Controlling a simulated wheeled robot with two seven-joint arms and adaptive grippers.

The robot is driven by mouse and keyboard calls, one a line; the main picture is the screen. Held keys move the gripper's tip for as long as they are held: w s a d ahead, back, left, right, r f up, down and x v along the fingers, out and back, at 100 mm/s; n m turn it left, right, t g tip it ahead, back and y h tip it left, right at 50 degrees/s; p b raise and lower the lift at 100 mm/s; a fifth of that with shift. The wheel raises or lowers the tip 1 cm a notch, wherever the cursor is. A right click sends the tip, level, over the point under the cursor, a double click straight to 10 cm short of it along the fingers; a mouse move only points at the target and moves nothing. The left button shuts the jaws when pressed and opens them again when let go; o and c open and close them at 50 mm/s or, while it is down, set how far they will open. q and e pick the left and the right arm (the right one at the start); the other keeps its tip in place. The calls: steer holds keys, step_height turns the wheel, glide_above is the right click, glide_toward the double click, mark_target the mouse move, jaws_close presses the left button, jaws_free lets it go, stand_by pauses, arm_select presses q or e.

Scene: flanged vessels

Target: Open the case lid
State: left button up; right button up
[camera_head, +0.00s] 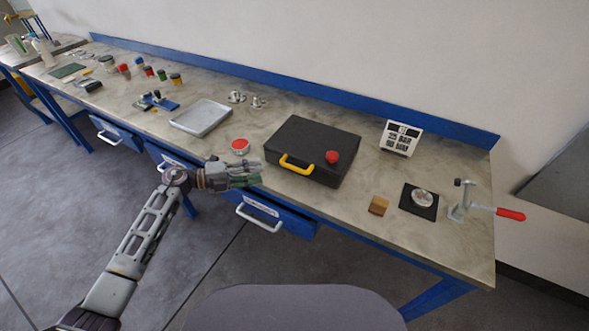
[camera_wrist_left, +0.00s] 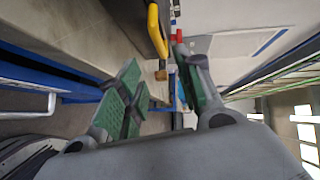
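The black case (camera_head: 305,135) lies shut on the workbench, with a yellow handle (camera_head: 296,164) on its front and a red knob (camera_head: 332,157) on its lid near the front right corner. My left gripper (camera_head: 256,172) is just left of the case's front left corner, at the bench's front edge, pointing right. In the left wrist view the green-padded fingers (camera_wrist_left: 157,58) are apart with nothing between them. The yellow handle (camera_wrist_left: 155,30) and dark case show beyond the fingertips there. My right gripper is not in view.
A red button (camera_head: 240,145) and a metal tray (camera_head: 202,117) are left of the case. A white panel (camera_head: 401,138), small brown block (camera_head: 379,205), black pad (camera_head: 419,201) with a metal disc, and red-handled clamp (camera_head: 480,208) are to the right. Drawer handles (camera_head: 259,217) jut out below.

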mark_target(292, 169)
arm_select(q)
steer(key=b+x, duration=0.1)
steer(key=x, duration=0.4)
steer(key=shift+d, duration=0.1)
steer(key=b+x, duration=0.1)
steer(key=x, duration=0.5)
steer(key=shift+b, duration=0.35)
steer(key=shift+w+d+f, duration=0.1)
steer(key=shift+d, duration=0.25)
steer(key=shift+w+d+b, duration=0.2)
steer(key=shift+d+b, duration=0.1)
steer(key=shift+d, duration=0.45)
steer(key=c, duration=0.7)
jaws_close()
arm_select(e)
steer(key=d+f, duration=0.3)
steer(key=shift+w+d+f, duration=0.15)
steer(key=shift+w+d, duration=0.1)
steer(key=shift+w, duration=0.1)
